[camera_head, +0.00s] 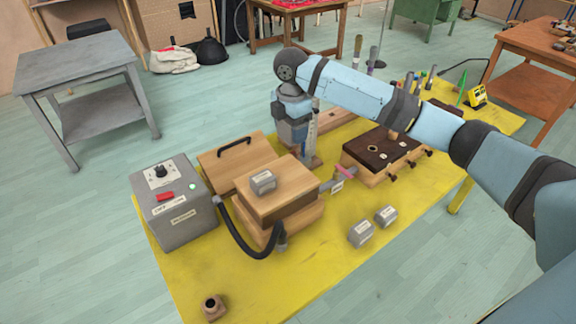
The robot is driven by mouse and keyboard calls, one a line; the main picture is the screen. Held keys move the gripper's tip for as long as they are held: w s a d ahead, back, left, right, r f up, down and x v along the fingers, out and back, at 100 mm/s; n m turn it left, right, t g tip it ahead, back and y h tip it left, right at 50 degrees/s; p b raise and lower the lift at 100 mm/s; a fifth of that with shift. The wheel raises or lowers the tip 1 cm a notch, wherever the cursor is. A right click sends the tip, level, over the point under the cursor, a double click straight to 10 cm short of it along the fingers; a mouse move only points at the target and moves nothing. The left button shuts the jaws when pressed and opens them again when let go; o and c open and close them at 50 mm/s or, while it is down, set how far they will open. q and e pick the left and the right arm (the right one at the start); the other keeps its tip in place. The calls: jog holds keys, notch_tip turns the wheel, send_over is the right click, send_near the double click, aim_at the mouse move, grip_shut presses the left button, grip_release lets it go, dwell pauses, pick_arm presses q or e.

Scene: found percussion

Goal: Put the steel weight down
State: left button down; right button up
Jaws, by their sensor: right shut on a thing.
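Three grey, many-sided weights with pale labels show. One weight (262,182) sits on top of the wooden box (292,187). Two more, a nearer weight (360,233) and a farther weight (386,215), stand on the yellow table (290,285) right of the box. My right gripper (298,148) points down just behind the box, apart from the three visible weights. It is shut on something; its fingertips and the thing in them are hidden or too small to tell. My left gripper is out of view.
A grey control box (175,205) with a red switch stands at the left, and a black hose (245,238) runs to the wooden box. A dark-topped wooden block (382,150) stands at the right. A small brown block (212,307) lies in front. The table's front middle is clear.

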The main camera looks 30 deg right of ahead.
send_over(290, 174)
notch_tip(290, 174, down, 8)
jog(key=shift+f, duration=2.45)
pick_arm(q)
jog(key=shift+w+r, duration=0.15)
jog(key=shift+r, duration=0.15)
pick_arm(e)
jog(key=o, duration=1.3)
jog(key=shift+f, duration=0.15)
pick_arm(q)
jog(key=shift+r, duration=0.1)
pick_arm(e)
notch_tip(290, 174, up, 12)
jog(key=shift+r, duration=0.15)
